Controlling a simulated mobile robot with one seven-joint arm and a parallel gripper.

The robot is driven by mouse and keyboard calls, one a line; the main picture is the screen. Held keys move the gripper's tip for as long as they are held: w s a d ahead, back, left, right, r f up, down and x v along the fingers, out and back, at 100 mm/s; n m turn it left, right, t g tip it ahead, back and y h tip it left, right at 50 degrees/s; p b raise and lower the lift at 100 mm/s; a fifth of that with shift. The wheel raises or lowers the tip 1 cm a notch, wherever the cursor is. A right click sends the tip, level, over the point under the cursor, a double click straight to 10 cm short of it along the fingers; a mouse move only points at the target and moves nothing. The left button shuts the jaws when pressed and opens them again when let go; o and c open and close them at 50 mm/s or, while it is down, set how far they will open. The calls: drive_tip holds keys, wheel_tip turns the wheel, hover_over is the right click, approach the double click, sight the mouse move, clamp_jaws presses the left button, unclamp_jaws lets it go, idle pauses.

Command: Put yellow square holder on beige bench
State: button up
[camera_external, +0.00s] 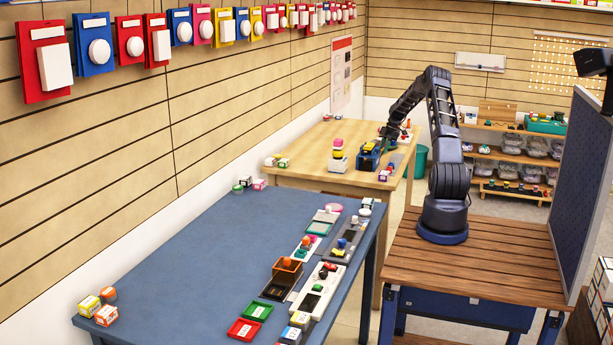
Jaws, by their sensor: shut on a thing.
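The beige bench (310,165) stands against the wall at the back middle, with a bare light wood top. My gripper (386,146) is low over its right part. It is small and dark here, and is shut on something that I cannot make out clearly. A blue block-like thing (369,157) is right beside it, to its left. A stack with yellow, pink and white parts (338,153) stands further left on the bench. I cannot tell for certain which piece is the yellow square holder.
Small boxes lie at the bench's left edge (276,161) and front right (385,174). A blue table (190,270) with trays and holders is in front. A teal bin (420,160) stands right of the bench. The bench's left middle is clear.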

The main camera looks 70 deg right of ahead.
sight(383, 163)
drive_tip(key=shift+f, duration=2.55)
drive_tip(key=shift+f, duration=0.15)
drive_tip(key=o, duration=0.8)
drive_tip(key=v, duration=1.2)
